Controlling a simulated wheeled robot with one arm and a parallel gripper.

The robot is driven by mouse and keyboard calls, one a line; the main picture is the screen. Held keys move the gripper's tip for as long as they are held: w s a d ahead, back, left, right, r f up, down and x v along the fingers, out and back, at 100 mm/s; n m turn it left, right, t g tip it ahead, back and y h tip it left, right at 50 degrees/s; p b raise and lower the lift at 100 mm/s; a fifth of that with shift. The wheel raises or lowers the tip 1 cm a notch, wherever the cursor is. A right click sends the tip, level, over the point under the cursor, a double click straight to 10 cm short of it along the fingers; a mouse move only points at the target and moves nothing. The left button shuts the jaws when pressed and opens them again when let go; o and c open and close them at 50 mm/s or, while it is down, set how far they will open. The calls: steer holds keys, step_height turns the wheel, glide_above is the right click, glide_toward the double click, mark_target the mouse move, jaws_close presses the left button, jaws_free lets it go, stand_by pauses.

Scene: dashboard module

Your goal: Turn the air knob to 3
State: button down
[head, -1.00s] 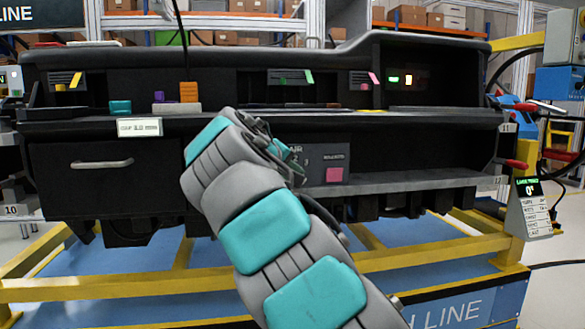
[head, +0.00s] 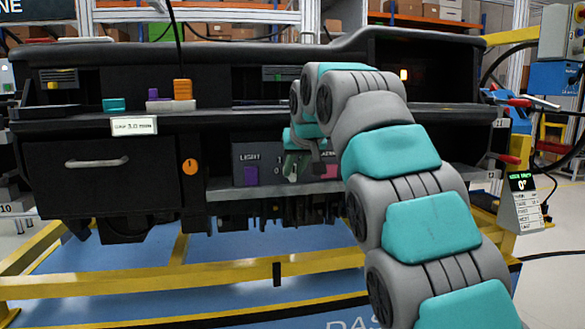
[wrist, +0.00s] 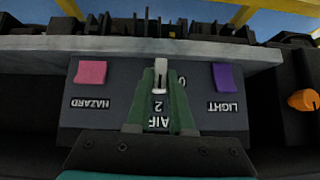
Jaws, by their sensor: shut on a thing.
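The air knob (wrist: 161,70) is a pale grey knob on the dark control panel (wrist: 205,120), between the pink hazard button (wrist: 91,72) and the purple light button (wrist: 228,77). The wrist view shows the panel upside down. My gripper (wrist: 161,92) has its green fingers closed around the knob. The knob's bar lies upright in that picture; I cannot tell which number it points to. A "2" shows between the fingers, and a "0" beside the knob; other numbers are hidden. In the head view my gripper (head: 300,168) is at the panel, partly covering the knob (head: 290,172).
An orange round knob (head: 190,167) sits left of the panel, beside a drawer with a handle (head: 97,163). A shelf edge (head: 226,192) runs beneath the panel. Orange and purple blocks (head: 182,90) stand on the ledge above.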

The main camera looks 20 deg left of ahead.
steer(key=y, duration=0.1)
steer(key=m+g+y, duration=0.1)
steer(key=shift+w+d+f+m+y, duration=0.1)
steer(key=shift+d+m+y, duration=0.1)
steer(key=shift+m+y, duration=0.15)
steer(key=shift+w+d+f+m+g+y, duration=0.15)
steer(key=shift+m+g+y, duration=0.35)
steer(key=shift+y, duration=0.3)
steer(key=shift+w+d+f+m+g+y, duration=0.1)
steer(key=shift+m+g+y, duration=0.3)
steer(key=shift+m+y, duration=0.25)
steer(key=shift+y, duration=0.3)
steer(key=c, duration=0.8)
jaws_free()
steer(key=shift+d+r, duration=0.1)
steer(key=shift+r, duration=0.05)
steer(key=v, duration=0.7)
steer(key=shift+s+d+p, duration=0.2)
steer(key=shift+p, duration=0.15)
